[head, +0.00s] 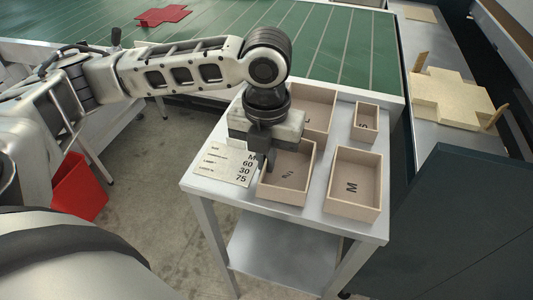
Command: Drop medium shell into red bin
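An open box marked M (352,187) sits upright at the front right of the small white table, clear of my gripper. Another open box (297,182) stands to its left, with a mark I cannot read clearly. My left gripper (266,160) points down at the left wall of that second box. Its dark fingertips overlap the wall in the picture, and I cannot tell whether they grip it. The red bin (82,188) stands on the floor at the left, partly hidden by my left arm. My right gripper is out of view.
The white table (315,222) also holds a small box marked S (366,122), a larger box (318,102) behind, and a card (227,163) reading M, 60, 30, 75. A green conveyor (345,45) with a red flat cross (163,15) lies behind.

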